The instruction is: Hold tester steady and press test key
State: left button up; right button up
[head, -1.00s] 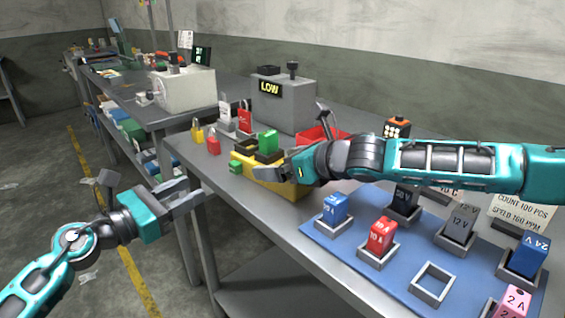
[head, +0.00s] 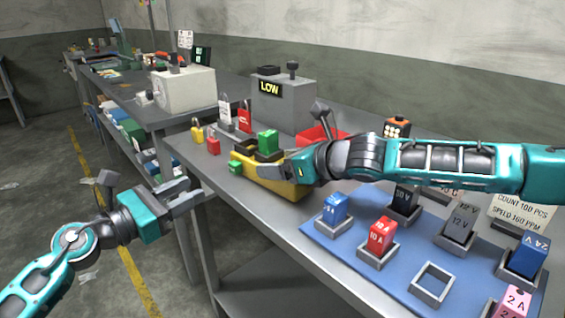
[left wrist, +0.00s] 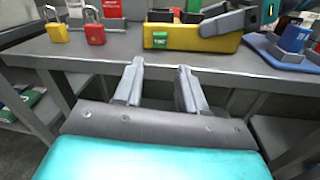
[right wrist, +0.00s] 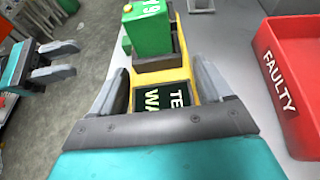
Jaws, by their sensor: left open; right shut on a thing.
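The tester is a yellow box (head: 290,188) on the near part of the grey table, with a green block (head: 267,142) in its dark socket. A green key (left wrist: 160,39) is on the tester's side in the left wrist view. My right gripper (right wrist: 155,90) is shut on the tester, its fingers on either side of the yellow body. A dark display (right wrist: 160,100) between them shows partly hidden letters. My left gripper (head: 192,190) is open and empty, off the table's edge, with its fingers pointing toward the key side. It is apart from the tester.
A red tray (right wrist: 295,85) marked FAULTY stands beside the tester. A blue mat (head: 345,262) with coloured blocks in holders lies to the right. Yellow and red padlocks (head: 197,131) stand left of the tester. A grey LOW machine (head: 285,105) is behind.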

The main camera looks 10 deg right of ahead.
pick_arm(q)
grip_shut()
dwell(1.5)
